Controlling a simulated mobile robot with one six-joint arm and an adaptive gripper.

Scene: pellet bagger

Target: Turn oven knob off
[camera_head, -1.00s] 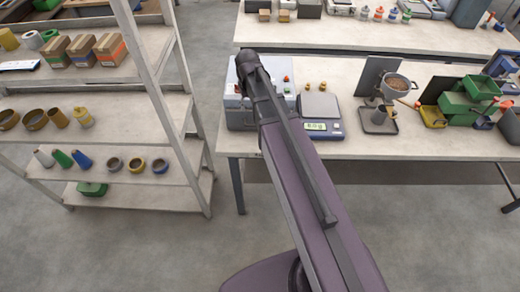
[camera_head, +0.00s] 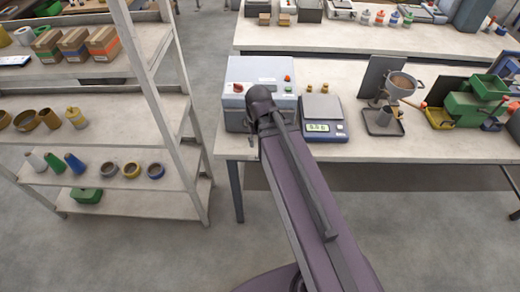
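A pale grey-blue box (camera_head: 262,70) stands at the left end of the near bench; it looks like the oven. On its top panel are a small red knob (camera_head: 238,88) at the left and a red-orange button or knob (camera_head: 287,79) at the right. I cannot tell from here how the knob is turned. I cannot tell whether anything touches the knob.
A blue scale (camera_head: 326,132) with a green display stands right of the box, with two small brass pieces (camera_head: 317,88) behind it. A funnel stand (camera_head: 383,120) and green bins (camera_head: 466,105) are farther right. A shelf rack (camera_head: 185,150) stands left, with floor between.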

